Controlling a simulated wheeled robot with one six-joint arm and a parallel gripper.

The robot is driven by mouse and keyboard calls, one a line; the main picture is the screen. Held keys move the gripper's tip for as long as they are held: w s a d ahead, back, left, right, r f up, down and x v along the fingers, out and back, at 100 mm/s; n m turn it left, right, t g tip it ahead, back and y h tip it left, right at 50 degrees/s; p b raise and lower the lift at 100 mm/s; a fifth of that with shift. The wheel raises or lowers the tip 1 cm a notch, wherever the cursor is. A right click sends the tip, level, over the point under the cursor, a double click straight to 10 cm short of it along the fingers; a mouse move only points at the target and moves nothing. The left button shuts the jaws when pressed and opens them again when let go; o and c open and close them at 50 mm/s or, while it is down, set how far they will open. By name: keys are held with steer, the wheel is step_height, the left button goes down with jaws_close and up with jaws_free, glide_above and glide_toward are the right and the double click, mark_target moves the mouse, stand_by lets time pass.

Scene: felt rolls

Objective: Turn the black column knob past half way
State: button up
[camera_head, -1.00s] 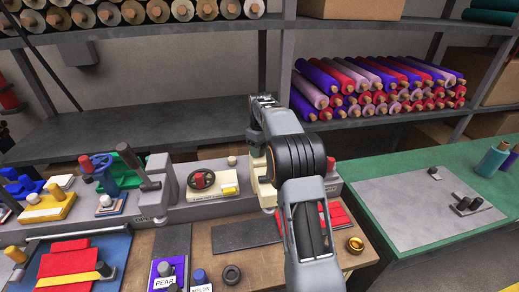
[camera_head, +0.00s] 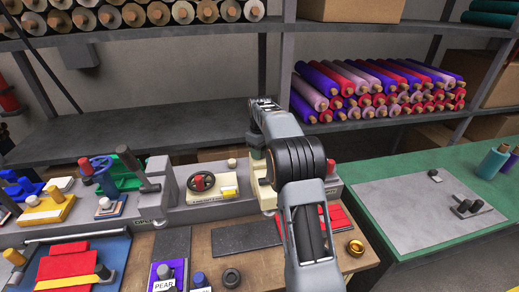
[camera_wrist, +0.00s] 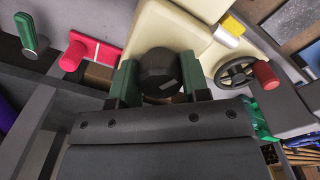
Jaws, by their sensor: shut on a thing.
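The black column knob (camera_wrist: 160,72) shows in the wrist view, a round dark knob with a small grey mark on its face, on a cream housing (camera_wrist: 176,28). My gripper (camera_wrist: 158,82) is shut on it, with a green-padded finger on each side. In the head view the cream housing (camera_head: 265,194) stands at the right part of the grey bench rail, and my arm hides the knob and the fingertips. How far the knob is turned cannot be told.
A black handwheel with a red grip (camera_head: 202,182) stands left of the cream housing. A brass ring (camera_head: 355,246) and a black ring (camera_head: 231,277) lie on the wooden bench. Felt rolls (camera_head: 380,90) fill the shelf behind.

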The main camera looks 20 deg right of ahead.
steer(key=shift+r+m+p, duration=0.15)
steer(key=shift+m+p, duration=0.35)
steer(key=shift+m, duration=0.6)
steer(key=m+p, duration=0.1)
steer(key=m, duration=0.2)
steer(key=shift+m, duration=0.3)
steer(key=shift+f+m, duration=0.2)
steer(key=shift+m, duration=0.4)
steer(key=m, duration=0.2)
steer(key=shift+m, duration=0.3)
steer(key=m, duration=0.4)
steer(key=shift+f, duration=0.1)
steer(key=o, duration=0.9)
steer(key=shift+o, duration=0.2)
